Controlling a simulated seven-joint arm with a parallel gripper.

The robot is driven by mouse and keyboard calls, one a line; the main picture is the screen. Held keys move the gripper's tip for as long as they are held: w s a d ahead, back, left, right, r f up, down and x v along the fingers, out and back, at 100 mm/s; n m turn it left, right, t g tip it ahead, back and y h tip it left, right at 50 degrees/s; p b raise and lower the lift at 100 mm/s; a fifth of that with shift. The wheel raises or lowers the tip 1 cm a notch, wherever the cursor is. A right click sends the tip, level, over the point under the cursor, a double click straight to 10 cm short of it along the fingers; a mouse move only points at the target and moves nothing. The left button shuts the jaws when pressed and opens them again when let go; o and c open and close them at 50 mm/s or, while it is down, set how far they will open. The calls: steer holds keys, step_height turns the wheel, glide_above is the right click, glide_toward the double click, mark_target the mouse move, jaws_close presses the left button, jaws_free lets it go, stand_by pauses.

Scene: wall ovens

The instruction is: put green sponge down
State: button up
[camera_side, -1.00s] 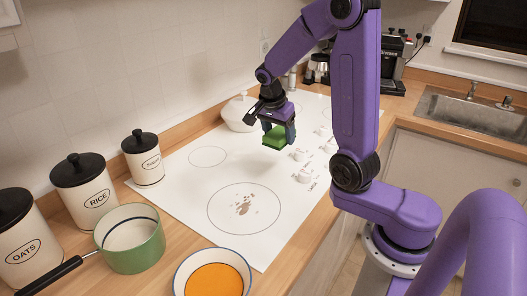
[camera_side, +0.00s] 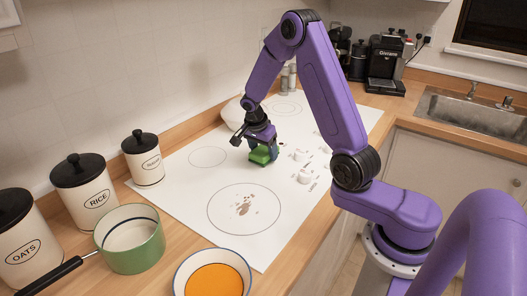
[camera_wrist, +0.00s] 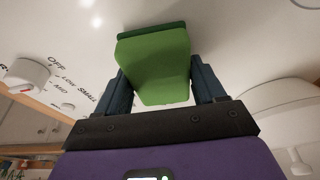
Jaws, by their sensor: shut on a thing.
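The green sponge (camera_side: 262,155) is between the fingers of my gripper (camera_side: 262,150), low over the white cooktop (camera_side: 190,190). In the wrist view the sponge (camera_wrist: 158,62) fills the gap between the two dark fingers of my gripper (camera_wrist: 160,82), which are shut on it. The sponge has a bright green body and a darker green layer at its far side. I cannot tell whether its underside touches the cooktop.
White knobs (camera_side: 303,177) line the cooktop's right side; one knob (camera_wrist: 27,75) shows in the wrist view. A white lidded pot (camera_side: 233,110) stands behind my gripper. Brown stains (camera_side: 243,205) mark the front burner ring. A green saucepan (camera_side: 135,245) and orange-filled bowl (camera_side: 213,280) stand in front.

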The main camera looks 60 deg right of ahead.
steer(key=shift+f, duration=0.25)
steer(key=shift+f, duration=0.3)
